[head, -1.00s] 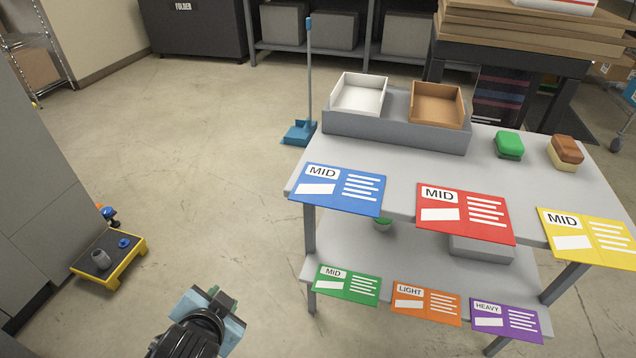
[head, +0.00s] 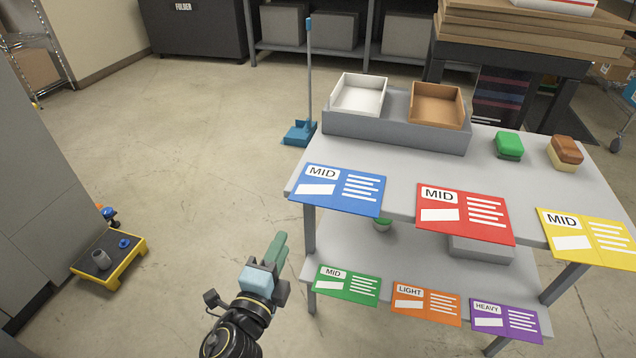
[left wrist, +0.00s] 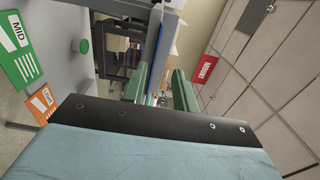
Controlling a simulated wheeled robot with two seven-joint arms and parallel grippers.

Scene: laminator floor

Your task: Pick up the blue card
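The blue card (head: 338,189), marked MID, lies at the front left corner of the upper shelf of a grey table and juts past its front edge. My left gripper (head: 278,250) is below and to the left of the blue card in the head view, apart from it. In the left wrist view its two green fingers (left wrist: 160,88) stand apart with nothing held between them. A thin blue strip shows beyond the fingertips there; I cannot tell for sure whether it is the blue card edge-on. My right gripper is not in view.
A red card (head: 464,213) and a yellow card (head: 585,237) lie along the same edge. Green (head: 347,285), orange (head: 426,303) and purple (head: 504,319) cards lie on the lower shelf (head: 320,262). A blue dustpan (head: 299,133) stands behind. The floor to the left is mostly clear.

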